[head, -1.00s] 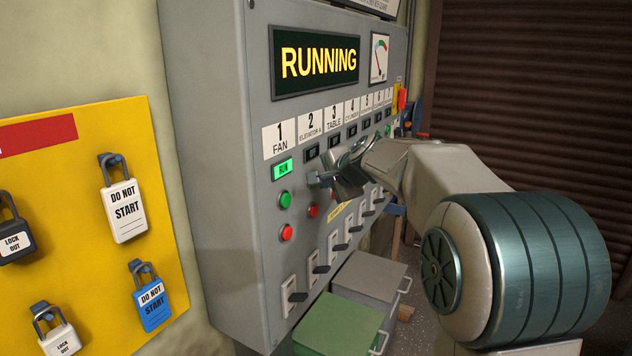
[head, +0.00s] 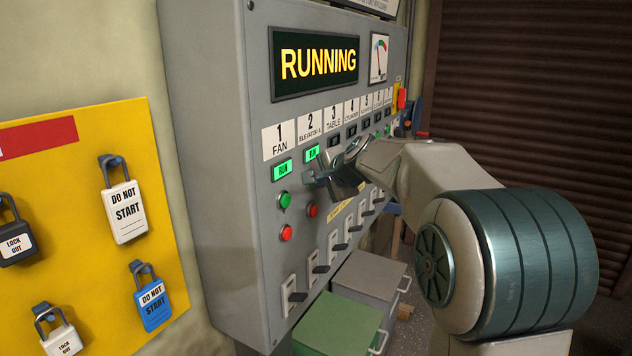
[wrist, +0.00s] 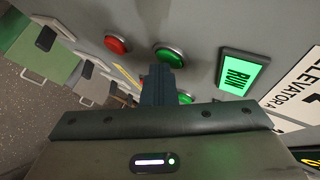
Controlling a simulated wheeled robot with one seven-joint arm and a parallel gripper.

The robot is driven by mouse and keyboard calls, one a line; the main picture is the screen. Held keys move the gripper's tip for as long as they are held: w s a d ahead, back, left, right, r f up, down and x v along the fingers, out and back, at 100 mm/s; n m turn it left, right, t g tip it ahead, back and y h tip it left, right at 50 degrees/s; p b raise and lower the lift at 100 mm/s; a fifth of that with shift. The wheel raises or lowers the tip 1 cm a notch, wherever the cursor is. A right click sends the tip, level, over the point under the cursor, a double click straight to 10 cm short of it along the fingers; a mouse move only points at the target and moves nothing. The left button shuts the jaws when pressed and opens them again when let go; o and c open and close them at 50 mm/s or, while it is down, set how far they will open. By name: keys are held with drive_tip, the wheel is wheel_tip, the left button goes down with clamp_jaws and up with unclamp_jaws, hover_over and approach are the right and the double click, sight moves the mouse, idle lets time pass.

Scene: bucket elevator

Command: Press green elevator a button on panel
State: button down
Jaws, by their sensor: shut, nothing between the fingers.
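The grey control panel (head: 225,200) has a green ELEVATOR A button, hidden behind my gripper in the head view. In the wrist view this green button (wrist: 170,55) shows just beyond my fingertips, in line with a lit green RUN lamp (wrist: 241,72) and a red button (wrist: 117,44). The lamp under the ELEVATOR A label also glows in the head view (head: 312,153). My gripper (head: 312,180) is shut and empty, its tips (wrist: 158,72) very close to the button. Whether they touch it I cannot tell.
The FAN column has a green button (head: 285,200) and a red button (head: 286,233) to the left. Several switches run along the panel's lower part. A yellow lockout board (head: 85,215) is on the left wall. A green box (head: 340,325) stands below the panel.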

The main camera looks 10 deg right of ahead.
drive_tip(key=shift+f, duration=0.1)
idle(0.3)
drive_tip(key=shift+s+d+b, duration=0.5)
drive_tip(key=shift+d+b, duration=0.15)
drive_tip(key=shift+b, duration=0.05)
drive_tip(key=s+d+b, duration=0.1)
drive_tip(key=d, duration=0.1)
drive_tip(key=s+d+b, duration=0.2)
idle(0.3)
idle(0.4)
